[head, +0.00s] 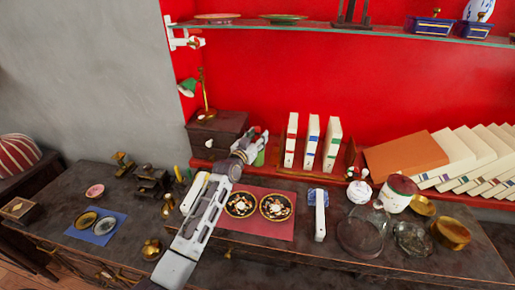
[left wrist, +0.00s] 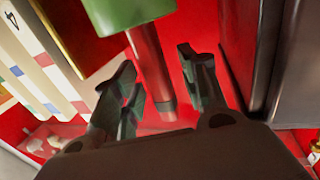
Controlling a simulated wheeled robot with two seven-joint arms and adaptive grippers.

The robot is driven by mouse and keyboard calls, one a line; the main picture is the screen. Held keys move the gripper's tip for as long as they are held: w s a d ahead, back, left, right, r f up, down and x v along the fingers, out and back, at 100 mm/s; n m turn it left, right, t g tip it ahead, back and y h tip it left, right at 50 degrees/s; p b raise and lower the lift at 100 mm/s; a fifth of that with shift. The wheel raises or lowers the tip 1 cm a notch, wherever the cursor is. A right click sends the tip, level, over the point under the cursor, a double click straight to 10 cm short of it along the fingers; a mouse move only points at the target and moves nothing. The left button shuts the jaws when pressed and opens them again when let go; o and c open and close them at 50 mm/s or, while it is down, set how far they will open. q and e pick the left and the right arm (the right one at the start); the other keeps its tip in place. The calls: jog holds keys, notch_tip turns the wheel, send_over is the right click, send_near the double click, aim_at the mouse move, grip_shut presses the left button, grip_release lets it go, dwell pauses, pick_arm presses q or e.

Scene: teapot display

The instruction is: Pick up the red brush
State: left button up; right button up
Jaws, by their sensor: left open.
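In the left wrist view a red-brown stick (left wrist: 149,62), which looks like the red brush's handle, comes out of a green piece (left wrist: 128,12). I cannot tell whether that green piece is part of the brush or a holder. My left gripper (left wrist: 158,68) is open, with one finger on each side of the stick; contact does not show. In the head view my left gripper (head: 256,140) is at the back of the table, with the green piece (head: 260,158) just below it. The brush itself is hard to make out there. My right gripper is not in view.
A dark box (head: 216,135) with a green lamp stands close on the left. Several white books (head: 292,140) stand to the right. A red mat (head: 262,228) with two black plates lies in front, and a glass jar (head: 360,235) stands at right.

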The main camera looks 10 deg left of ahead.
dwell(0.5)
pick_arm(q)
grip_shut()
jog(key=shift+r, duration=0.2)
notch_tip(320, 180, up, 28)
jog(key=shift+f, duration=0.2)
dwell(0.7)
jog(key=shift+f+p, duration=0.1)
jog(key=shift+p, duration=0.2)
